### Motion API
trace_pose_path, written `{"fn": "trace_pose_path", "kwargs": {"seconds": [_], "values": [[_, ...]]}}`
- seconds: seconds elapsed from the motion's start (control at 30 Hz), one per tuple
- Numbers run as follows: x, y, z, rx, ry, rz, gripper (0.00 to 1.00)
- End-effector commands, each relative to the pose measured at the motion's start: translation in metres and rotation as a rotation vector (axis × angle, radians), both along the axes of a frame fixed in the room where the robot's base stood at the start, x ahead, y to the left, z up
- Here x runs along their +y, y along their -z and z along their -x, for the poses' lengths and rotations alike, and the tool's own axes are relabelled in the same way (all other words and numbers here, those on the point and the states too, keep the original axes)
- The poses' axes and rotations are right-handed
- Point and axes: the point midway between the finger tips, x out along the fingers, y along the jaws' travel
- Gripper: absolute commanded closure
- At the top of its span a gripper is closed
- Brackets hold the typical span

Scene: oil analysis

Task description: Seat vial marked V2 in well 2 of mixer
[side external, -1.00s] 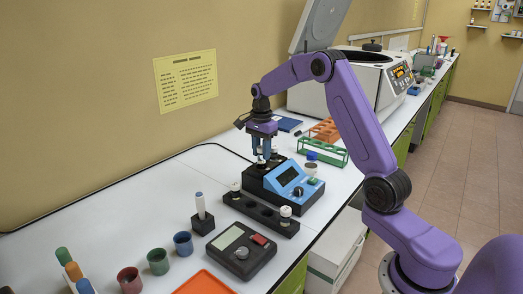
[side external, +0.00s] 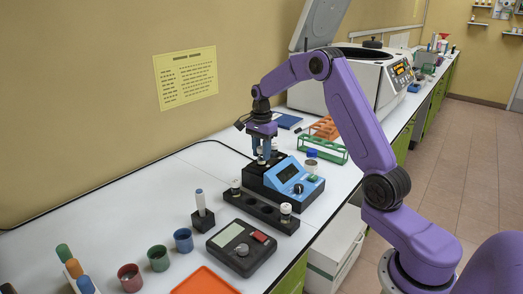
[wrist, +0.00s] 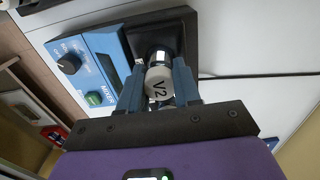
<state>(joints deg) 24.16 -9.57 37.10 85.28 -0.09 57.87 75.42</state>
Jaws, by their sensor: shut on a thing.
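My gripper (side external: 262,157) is over the back part of the blue and black mixer (side external: 288,180) and points down. In the wrist view its blue fingers (wrist: 158,95) are shut on the vial marked V2 (wrist: 157,86), with the white cap and its label facing the camera. The mixer (wrist: 88,58) shows there with its blue panel, knob and green button. The vial is over or in the black block of the mixer. The fingers and cap hide its lower end, so I cannot tell how deep it sits or which well it is at.
A black rack (side external: 258,209) in front of the mixer holds white-capped vials at both ends. A grey device (side external: 241,246) with a red button stands nearer the camera. Green (side external: 322,149) and orange racks stand behind.

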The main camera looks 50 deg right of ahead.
Motion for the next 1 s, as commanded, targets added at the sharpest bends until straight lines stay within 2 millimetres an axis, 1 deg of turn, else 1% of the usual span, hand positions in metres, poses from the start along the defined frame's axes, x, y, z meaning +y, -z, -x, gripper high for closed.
{"fn": "trace_pose_path", "kwargs": {"seconds": [0.27,0.73,1.0], "values": [[0.0001,0.0,-0.0001,0.0,0.0,0.0,0.97],[0.0001,0.0087,0.0,0.001,0.0,0.0,0.97],[0.0001,0.0096,-0.0002,0.0,0.0,0.0,0.97]]}}
